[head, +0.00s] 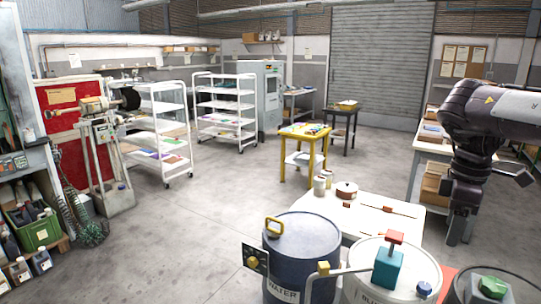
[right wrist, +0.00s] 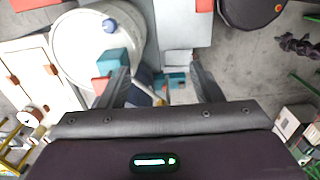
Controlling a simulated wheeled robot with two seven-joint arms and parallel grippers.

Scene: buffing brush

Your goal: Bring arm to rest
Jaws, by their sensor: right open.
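My right arm (head: 495,112) reaches in from the right edge in the head view. Its gripper (head: 460,228) hangs pointing down, in the air to the right of the white table (head: 385,228). In the right wrist view the two dark fingers of the gripper (right wrist: 166,78) stand wide apart. No held object shows between them; the floor-level things behind the gap are partly hidden by the fingers. My left gripper is not in view.
A blue water barrel (head: 300,260) and a white barrel (head: 385,282) with a teal block (head: 388,268) on its lid stand in front. A brown pot (head: 346,190) sits on the white table. A yellow table (head: 303,132) and white shelves (head: 228,105) stand farther back. Open floor lies left.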

